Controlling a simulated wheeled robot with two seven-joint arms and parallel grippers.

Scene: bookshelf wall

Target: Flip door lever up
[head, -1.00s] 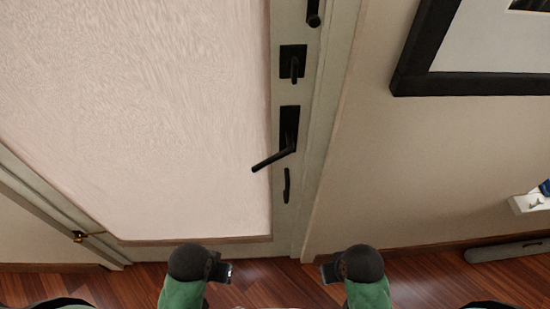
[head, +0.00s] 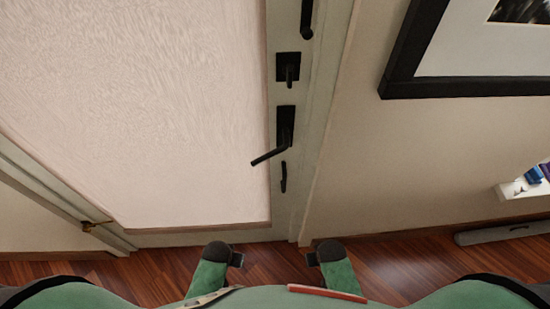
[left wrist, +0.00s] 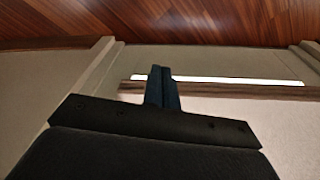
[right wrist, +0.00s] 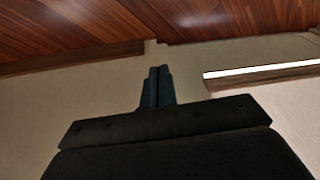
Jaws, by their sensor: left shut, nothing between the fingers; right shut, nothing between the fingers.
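The black door lever (head: 268,156) sits on a dark plate near the right edge of the door (head: 140,120). Its handle points left and slopes down. A smaller black latch (head: 287,70) is above it and a thin black pull (head: 283,177) is below. My left gripper shows in the left wrist view (left wrist: 162,88), its fingers together with nothing between them. My right gripper shows in the right wrist view (right wrist: 156,87), also shut and empty. In the head view both my forearms are low at the bottom, well below the lever and not touching the door.
A black picture frame (head: 395,85) hangs on the wall to the right. A white shelf (head: 522,188) with small items is at the far right, above a grey object (head: 505,232) by the floor. The wooden floor (head: 272,262) between my arms and the door is clear.

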